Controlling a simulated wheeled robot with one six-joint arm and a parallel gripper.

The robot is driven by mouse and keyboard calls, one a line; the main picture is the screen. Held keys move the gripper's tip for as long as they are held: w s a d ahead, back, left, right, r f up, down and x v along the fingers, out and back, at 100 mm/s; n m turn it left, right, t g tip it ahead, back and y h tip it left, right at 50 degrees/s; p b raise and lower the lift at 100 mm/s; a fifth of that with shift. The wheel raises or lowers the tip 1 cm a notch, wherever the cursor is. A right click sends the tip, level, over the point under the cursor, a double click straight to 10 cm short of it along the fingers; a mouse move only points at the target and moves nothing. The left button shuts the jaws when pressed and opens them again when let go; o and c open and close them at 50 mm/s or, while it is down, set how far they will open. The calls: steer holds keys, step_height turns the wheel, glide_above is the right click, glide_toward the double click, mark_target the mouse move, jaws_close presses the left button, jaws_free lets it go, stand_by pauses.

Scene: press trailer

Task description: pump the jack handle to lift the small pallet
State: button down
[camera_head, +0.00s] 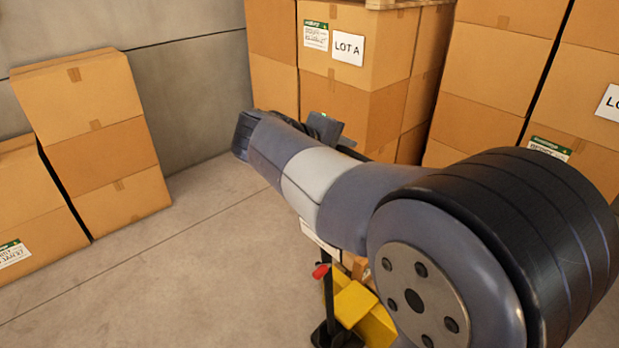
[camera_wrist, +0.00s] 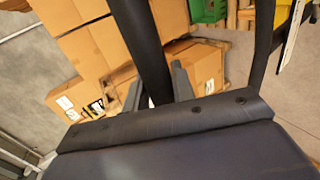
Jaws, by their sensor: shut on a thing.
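My gripper (camera_wrist: 156,92) shows in the wrist view, its two grey fingers closed around a dark bar (camera_wrist: 147,45), which looks like the jack handle. The bar runs up and away from the fingers. In the head view my arm crosses the middle and hides most of the grip. The jack shows below my arm as a yellow body (camera_head: 358,304) with a black post and a red knob (camera_head: 320,271). Much of the jack is behind my arm. I cannot make out the small pallet clearly; only a bit of brown shows beside the yellow body.
Stacked cartons (camera_head: 95,140) stand at the left by the grey wall. Tall carton stacks marked LOT A (camera_head: 350,85) stand behind my arm, with more to the right. The floor (camera_head: 180,270) at the lower left is clear. A green crate (camera_wrist: 207,10) shows in the wrist view.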

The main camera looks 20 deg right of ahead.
steer(key=s+a+f, duration=0.1)
steer(key=s+a, duration=0.2)
steer(key=a, duration=0.6)
steer(key=shift+s+a+b, duration=0.15)
steer(key=shift+a+b, duration=0.1)
steer(key=shift+b, duration=0.15)
steer(key=s+a+f+b, duration=0.1)
steer(key=s+a+f, duration=0.2)
steer(key=a, duration=0.6)
steer(key=s+a+f+b, duration=0.1)
steer(key=s+a+f, duration=0.2)
steer(key=a, duration=0.6)
steer(key=w+d+r+p, duration=0.2)
steer(key=w+d, duration=0.2)
steer(key=d, duration=0.8)
steer(key=w+d+r+p, duration=0.1)
steer(key=w+d+r, duration=0.2)
steer(key=d, duration=0.9)
steer(key=w+d+r+p, duration=0.2)
steer(key=w+d, duration=0.3)
steer(key=d, duration=0.7)
steer(key=shift+w+r+p, duration=0.3)
steer(key=shift+r, duration=0.1)
